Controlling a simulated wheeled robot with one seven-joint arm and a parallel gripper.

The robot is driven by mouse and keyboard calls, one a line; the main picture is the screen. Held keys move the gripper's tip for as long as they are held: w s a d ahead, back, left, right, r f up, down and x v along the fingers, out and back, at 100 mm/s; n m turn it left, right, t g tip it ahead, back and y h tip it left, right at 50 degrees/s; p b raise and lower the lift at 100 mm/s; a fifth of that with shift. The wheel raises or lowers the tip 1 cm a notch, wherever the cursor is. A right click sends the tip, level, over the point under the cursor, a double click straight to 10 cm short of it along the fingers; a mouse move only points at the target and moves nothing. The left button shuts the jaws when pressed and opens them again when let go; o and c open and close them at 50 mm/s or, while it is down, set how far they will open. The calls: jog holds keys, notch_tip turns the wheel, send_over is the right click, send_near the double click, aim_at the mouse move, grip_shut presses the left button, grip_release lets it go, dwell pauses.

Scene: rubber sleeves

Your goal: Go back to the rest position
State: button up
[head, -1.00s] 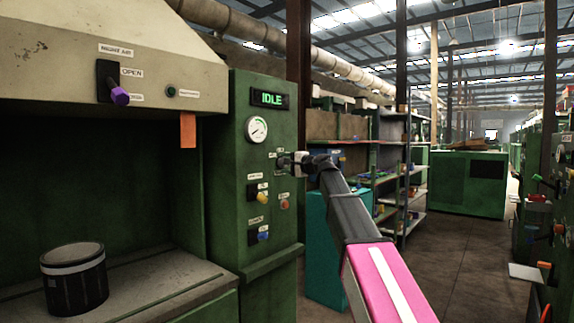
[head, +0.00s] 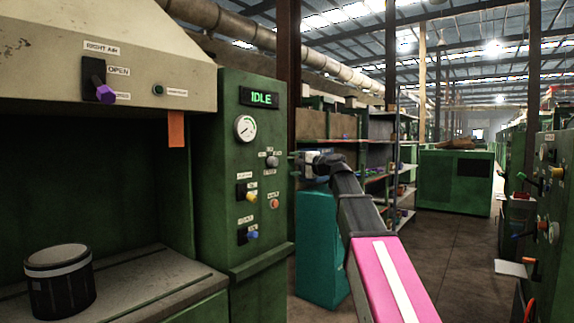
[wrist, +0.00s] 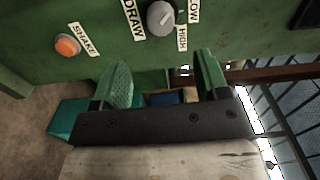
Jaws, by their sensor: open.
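My gripper (head: 296,164) is to the right of the green control panel (head: 218,200) in the head view, apart from it. In the wrist view my gripper (wrist: 165,82) shows two green fingers spread wide with nothing between them. The grey selector knob (wrist: 160,16) is beyond the fingers, on the panel, and also shows in the head view (head: 272,161). The orange button (wrist: 67,45) labelled SHAKE is to its left in the wrist view. The panel display (head: 261,97) reads IDLE.
A black can with a white band (head: 59,285) stands on the machine's ledge at left. A purple-handled lever (head: 104,93) is on the hood. A teal cabinet (head: 317,245) and shelves (head: 380,160) stand behind my arm. The aisle floor (head: 452,262) at right is clear.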

jog(key=shift+s+d, duration=0.35)
jog(key=shift+d, duration=0.1)
jog(key=shift+f, duration=0.1)
jog(key=s+d+f+n+g+h, duration=0.1)
jog(key=s+d+f+g+h, duration=0.1)
jog(key=f, duration=1.1)
jog(key=s+d+f+n+g+h, duration=0.1)
jog(key=s+f+h, duration=0.15)
jog(key=f, duration=1.05)
jog(key=s+d+f+n+g+h, duration=0.1)
jog(key=s+d+f+g+h, duration=0.15)
jog(key=f, duration=0.95)
jog(key=s+d+f+n+g+h, duration=0.2)
jog(key=s+d+f+h, duration=0.1)
jog(key=s+f, duration=0.7)
jog(key=s+d+f+n+g+h, duration=0.2)
jog(key=s+d+f, duration=0.4)
jog(key=s+f, duration=0.4)
notch_tip(320, 180, down, 6)
jog(key=shift+s+f+g+h, duration=0.25)
jog(key=shift+g+h, duration=0.5)
jog(key=shift+h, duration=0.35)
jog(key=shift+d, duration=0.1)
